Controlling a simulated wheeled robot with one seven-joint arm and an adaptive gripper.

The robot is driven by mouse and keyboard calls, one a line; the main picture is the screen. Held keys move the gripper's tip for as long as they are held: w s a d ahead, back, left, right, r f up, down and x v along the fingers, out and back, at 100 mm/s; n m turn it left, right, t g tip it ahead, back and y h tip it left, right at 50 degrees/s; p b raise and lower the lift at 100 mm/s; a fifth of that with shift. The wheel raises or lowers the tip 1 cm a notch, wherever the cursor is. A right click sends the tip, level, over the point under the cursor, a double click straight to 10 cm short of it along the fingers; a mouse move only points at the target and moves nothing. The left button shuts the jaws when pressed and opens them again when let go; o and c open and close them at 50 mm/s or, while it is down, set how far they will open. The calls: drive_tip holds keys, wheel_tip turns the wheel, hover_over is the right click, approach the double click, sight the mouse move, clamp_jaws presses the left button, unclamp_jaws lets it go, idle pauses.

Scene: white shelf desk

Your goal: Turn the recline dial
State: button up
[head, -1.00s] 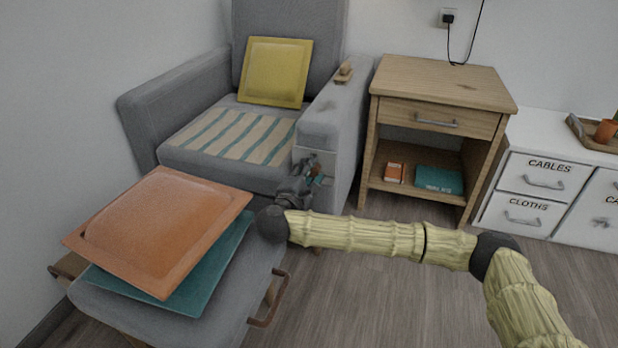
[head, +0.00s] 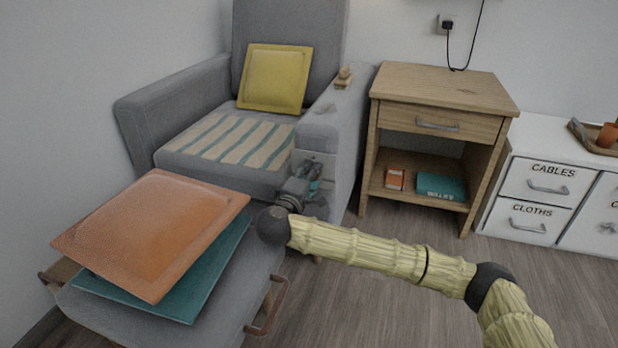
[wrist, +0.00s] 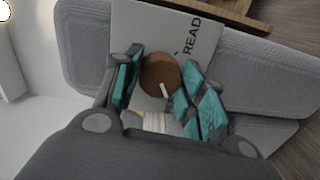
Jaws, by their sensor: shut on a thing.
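The recline dial (wrist: 158,72) is a round brown knob with a white pointer mark, seen in the wrist view on a pale panel (wrist: 150,22). The word READ shows on the panel beside it; other lettering is hidden. My gripper (wrist: 162,84) has its teal pads on both sides of the dial and is shut on it. In the head view my gripper (head: 312,178) is at the front of the armchair's right armrest (head: 335,130), in front of the panel (head: 325,157), and hides the dial.
A footstool (head: 215,318) with orange (head: 155,230) and teal (head: 215,275) cushions stands at the lower left, close to my arm. A wooden side table (head: 445,90) stands right of the chair, then white labelled drawers (head: 540,175). Floor between is clear.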

drive_tip(key=o, duration=1)
drive_tip(key=shift+o, duration=0.2)
drive_tip(key=v, duration=1.2)
